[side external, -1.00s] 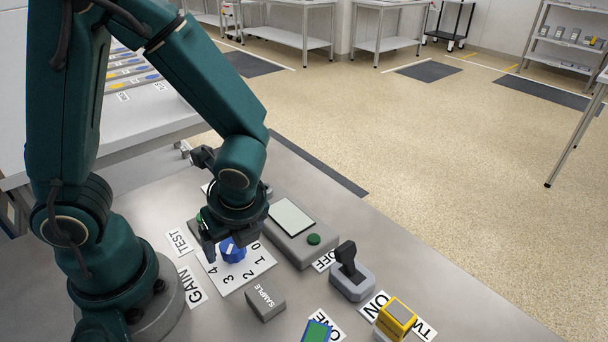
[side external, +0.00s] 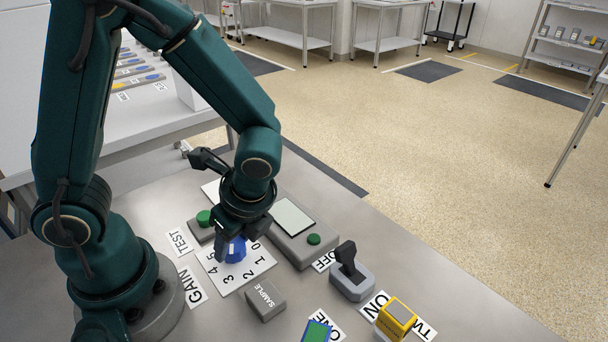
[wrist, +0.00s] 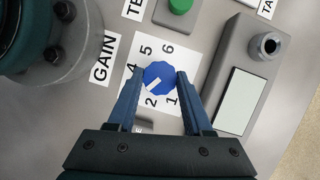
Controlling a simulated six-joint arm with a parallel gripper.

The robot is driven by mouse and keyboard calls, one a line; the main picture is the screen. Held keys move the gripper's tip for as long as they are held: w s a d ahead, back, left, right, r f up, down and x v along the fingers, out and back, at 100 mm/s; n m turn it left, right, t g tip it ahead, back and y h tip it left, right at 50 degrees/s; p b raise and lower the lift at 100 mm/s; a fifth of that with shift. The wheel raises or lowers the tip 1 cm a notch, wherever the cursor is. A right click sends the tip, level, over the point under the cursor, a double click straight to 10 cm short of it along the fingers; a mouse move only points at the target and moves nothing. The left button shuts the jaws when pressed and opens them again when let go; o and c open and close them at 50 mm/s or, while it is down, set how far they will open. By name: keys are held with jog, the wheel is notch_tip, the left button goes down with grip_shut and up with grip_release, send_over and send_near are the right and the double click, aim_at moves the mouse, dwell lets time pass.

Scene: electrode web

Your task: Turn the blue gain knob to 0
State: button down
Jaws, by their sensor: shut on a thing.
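The blue gain knob (wrist: 160,75) sits on a white dial card (wrist: 120,83) with numbers around it. It also shows in the side view (side external: 237,250), partly covered by my gripper. My gripper (wrist: 160,77) is shut on the knob, one finger on each side. The knob's white mark lies toward the lower left in the wrist view, around the 2 to 3 side. The left finger hides the 3 there, and the 0 is not visible. In the side view, the 0 (side external: 255,246) shows right of the knob.
A grey box with a pale screen (side external: 293,218) stands close right of the dial. A green button (side external: 204,217) is behind the gripper. A SAMPLE block (side external: 266,300), a black-handled switch (side external: 349,270) and a yellow block (side external: 396,318) stand nearer the front.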

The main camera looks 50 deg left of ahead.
jog(key=n+g, duration=0.1)
jog(key=n, duration=0.2)
jog(key=n+g+h, duration=0.1)
jog(key=n, duration=0.1)
jog(key=shift+w+a+n, duration=0.1)
jog(key=shift+w+n, duration=0.1)
jog(key=shift+n, duration=0.2)
jog(key=n+h, duration=0.1)
jog(key=n, duration=0.2)
jog(key=n+g+h, duration=0.1)
jog(key=n, duration=0.2)
jog(key=shift+a, duration=0.15)
jog(key=n+h, duration=0.1)
jog(key=n, duration=0.2)
jog(key=n+h, duration=0.1)
jog(key=n, duration=0.2)
jog(key=shift+a+n+h, duration=0.15)
jog(key=shift+n+h, duration=0.15)
jog(key=n+h, duration=0.1)
jog(key=n, duration=0.2)
jog(key=n+h, duration=0.1)
jog(key=n, duration=0.1)
jog(key=shift+a+n+t, duration=0.1)
jog(key=shift+n+t, duration=0.2)
jog(key=shift+n, duration=0.1)
jog(key=shift+c, duration=1.5)
grip_release()
